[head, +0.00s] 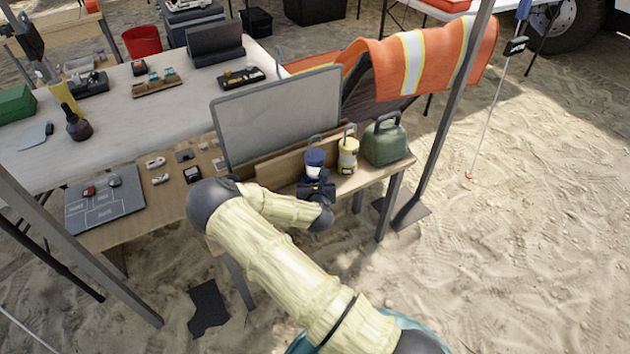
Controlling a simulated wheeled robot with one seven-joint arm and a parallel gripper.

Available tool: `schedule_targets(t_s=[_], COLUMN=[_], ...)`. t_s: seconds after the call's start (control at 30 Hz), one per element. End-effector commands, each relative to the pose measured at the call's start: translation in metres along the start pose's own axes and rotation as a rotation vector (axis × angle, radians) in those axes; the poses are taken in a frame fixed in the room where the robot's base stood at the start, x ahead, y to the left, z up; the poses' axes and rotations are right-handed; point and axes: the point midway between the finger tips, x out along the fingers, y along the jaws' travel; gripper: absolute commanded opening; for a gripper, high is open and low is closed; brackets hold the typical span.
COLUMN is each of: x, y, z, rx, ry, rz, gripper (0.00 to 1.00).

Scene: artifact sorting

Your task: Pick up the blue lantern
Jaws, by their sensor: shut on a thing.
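The blue lantern (314,158) stands upright at the right part of the wooden table, with a dark handle on top and a pale middle. My gripper (316,180) is at the lantern's lower front and is shut on it. The gripper and my wrist hide the lantern's base, so I cannot tell whether it touches the table. My arm reaches in from the lower right.
A yellow lantern (348,154) stands close to the right of the blue one, then a green rounded container (385,142). A grey panel (280,118) rises behind. A metal pole (450,125) stands right of the table. Small items lie on the left side.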

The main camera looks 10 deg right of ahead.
Motion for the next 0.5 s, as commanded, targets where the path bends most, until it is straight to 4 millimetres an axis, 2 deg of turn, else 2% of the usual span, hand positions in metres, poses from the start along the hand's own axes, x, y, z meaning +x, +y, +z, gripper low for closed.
schedule_targets(t_s=[0.17,0.5], x=[-0.012,-0.047], y=[0.0,-0.001], z=[0.031,0.114], rx=[0.001,0.002], ry=[-0.004,-0.005], rz=[-0.001,0.001], gripper=[0.26,0.26])
